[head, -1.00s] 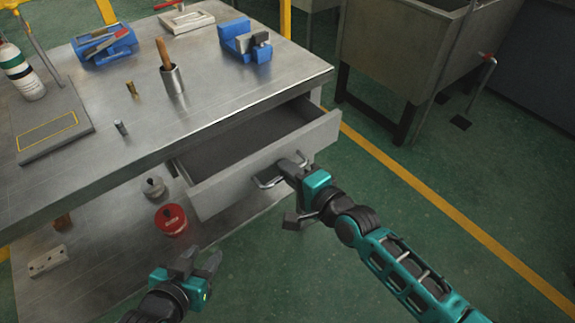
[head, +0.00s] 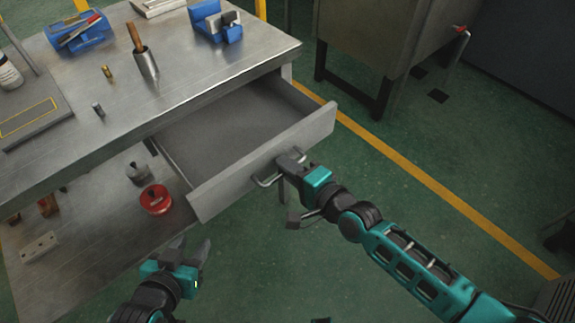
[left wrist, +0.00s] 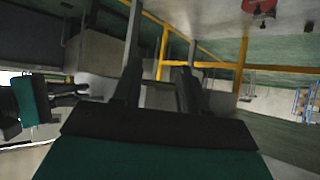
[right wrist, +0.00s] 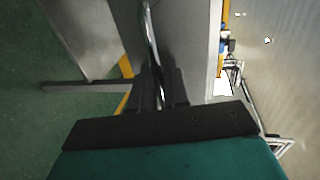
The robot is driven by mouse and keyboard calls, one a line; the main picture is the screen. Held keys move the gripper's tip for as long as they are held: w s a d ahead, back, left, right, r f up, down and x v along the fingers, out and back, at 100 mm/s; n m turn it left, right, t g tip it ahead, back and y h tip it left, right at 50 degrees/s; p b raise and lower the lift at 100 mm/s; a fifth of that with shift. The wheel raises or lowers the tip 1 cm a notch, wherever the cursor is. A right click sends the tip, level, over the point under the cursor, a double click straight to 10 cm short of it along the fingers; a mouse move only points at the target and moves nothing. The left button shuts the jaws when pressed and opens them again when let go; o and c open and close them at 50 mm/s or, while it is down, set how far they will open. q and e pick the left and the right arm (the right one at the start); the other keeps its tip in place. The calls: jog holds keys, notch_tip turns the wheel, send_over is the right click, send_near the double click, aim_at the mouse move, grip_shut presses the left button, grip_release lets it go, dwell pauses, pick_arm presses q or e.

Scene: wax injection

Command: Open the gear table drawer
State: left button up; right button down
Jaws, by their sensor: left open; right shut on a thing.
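The gear table (head: 190,92) is a grey metal workbench at the left of the head view. Its drawer (head: 315,130) stands pulled out, and its inside looks empty. My right gripper (head: 284,166) is shut on the drawer's metal bar handle (head: 265,182). The right wrist view shows the handle (right wrist: 148,35) running between the fingers (right wrist: 160,88). My left gripper (head: 190,252) is open and empty, in front of the table and to the left of the drawer. In the left wrist view its two fingers (left wrist: 158,88) are apart with nothing between them.
On the tabletop are a metal cup (head: 147,68), blue holders (head: 215,20) and small cylinders. A red pot (head: 155,200) and a grey weight (head: 138,173) sit on the lower shelf. A metal tank (head: 375,45) stands behind.

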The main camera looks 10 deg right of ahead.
pick_arm(q)
jog(key=shift+r, duration=0.15)
pick_arm(e)
jog(key=c, duration=1.3)
grip_release()
jog(key=shift+c, duration=0.2)
jog(key=shift+s+d, duration=0.1)
pick_arm(q)
jog(key=shift+s+a+r+p, duration=0.2)
jog(key=shift+a+p, duration=0.1)
jog(key=shift+p, duration=0.5)
pick_arm(e)
jog(key=v, duration=1.2)
jog(key=shift+s+d, duration=0.2)
jog(key=shift+s, duration=0.05)
pick_arm(q)
jog(key=shift+r, duration=0.1)
